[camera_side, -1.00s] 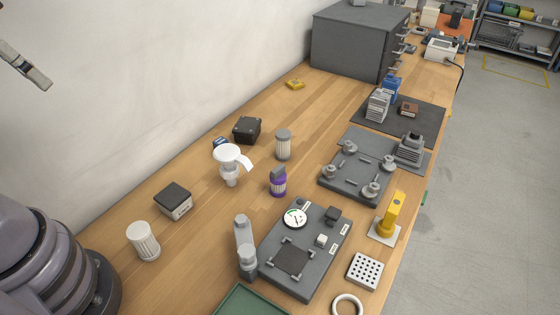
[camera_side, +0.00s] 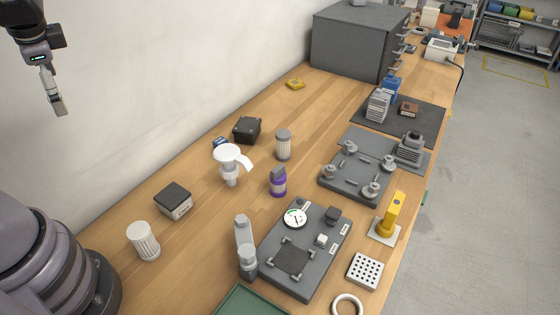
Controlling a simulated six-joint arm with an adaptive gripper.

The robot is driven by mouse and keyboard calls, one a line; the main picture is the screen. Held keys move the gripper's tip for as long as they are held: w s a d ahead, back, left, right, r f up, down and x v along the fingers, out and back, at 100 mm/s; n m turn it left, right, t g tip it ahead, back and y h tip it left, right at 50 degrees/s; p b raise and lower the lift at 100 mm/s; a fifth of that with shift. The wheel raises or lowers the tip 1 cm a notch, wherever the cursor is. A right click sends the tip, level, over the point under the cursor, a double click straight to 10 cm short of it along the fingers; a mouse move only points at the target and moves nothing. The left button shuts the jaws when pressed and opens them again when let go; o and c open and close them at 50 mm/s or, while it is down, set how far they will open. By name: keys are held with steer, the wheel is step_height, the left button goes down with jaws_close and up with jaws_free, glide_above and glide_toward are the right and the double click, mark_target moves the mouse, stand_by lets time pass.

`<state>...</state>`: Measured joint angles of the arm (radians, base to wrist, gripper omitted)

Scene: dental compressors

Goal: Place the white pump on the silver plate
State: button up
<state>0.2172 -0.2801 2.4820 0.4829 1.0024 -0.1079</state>
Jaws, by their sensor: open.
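A white device with a round top and a side spout (camera_side: 229,164), which looks like the white pump, stands upright on the wooden bench left of centre. A grey plate with several metal posts (camera_side: 350,186) lies on the right side of the bench; it may be the silver plate, but I cannot tell for sure. My gripper (camera_side: 58,107) hangs in the air at the upper left, in front of the wall, open and empty. It is well apart from the white pump and the plate.
A white ribbed cylinder (camera_side: 143,242), a dark box (camera_side: 174,200), a purple-banded bottle (camera_side: 278,182) and a grey-topped canister (camera_side: 283,145) stand around the pump. A gauge panel (camera_side: 313,270), yellow tool (camera_side: 391,217) and perforated block (camera_side: 365,271) are near the front edge.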

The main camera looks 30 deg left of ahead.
steer(key=w+d+f+m+t+y, duration=0.35)
steer(key=w+f+m+y, duration=0.5)
steer(key=w+m, duration=0.3)
steer(key=m+t+h, duration=0.7)
steer(key=m+t, duration=0.1)
steer(key=m, duration=0.7)
glide_toward(228, 169)
steer(key=x, duration=0.5)
steer(key=shift+a+r, duration=0.4)
steer(key=shift+d+f+x, duration=0.15)
steer(key=shift+f+x, duration=0.05)
steer(key=shift+x, duration=0.8)
steer(key=shift+d+f+x, duration=0.1)
steer(key=shift+f+x, duration=0.05)
steer(key=shift+x, duration=0.9)
steer(key=shift+d+f+x, duration=0.15)
steer(key=shift+f+x, duration=0.05)
steer(key=shift+x, duration=0.8)
steer(key=shift+s, duration=0.1)
steer(key=c, duration=1.4)
steer(key=shift+o, duration=0.2)
